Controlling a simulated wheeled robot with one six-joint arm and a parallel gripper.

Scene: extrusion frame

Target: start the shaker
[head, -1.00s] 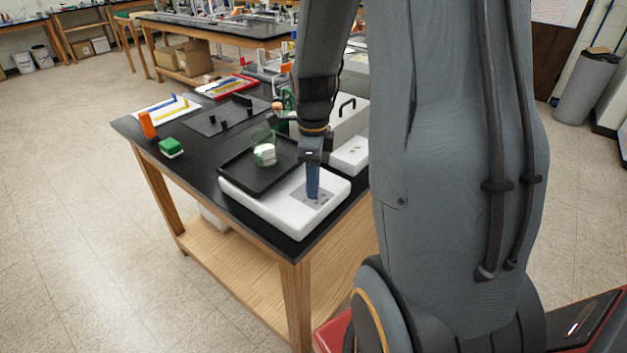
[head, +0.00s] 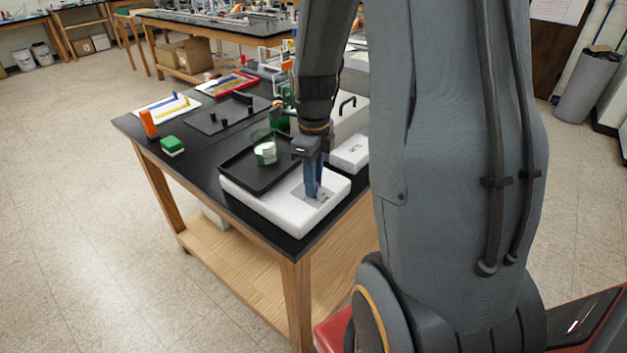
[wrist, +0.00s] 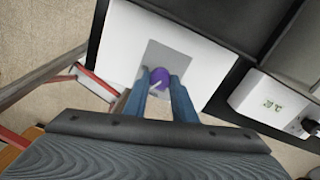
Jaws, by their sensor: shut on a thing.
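The shaker is a white box (head: 262,207) at the near corner of the black bench, with a black tray platform (head: 259,176) on its far side and a grey panel on top. A clear beaker with white contents (head: 265,150) stands on the platform. My gripper (head: 313,192) points down at the grey panel. In the wrist view my gripper (wrist: 160,88) has its blue fingers shut on a purple knob (wrist: 160,76) with a pale pointer line. The fingers hide part of the knob and panel.
A white device with a small display (wrist: 275,104) stands beside the shaker. A grey box with a black handle (head: 345,118) is behind it. A green-topped block (head: 171,146) and an orange block (head: 149,123) are at the bench's left edge. The floor on the left is clear.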

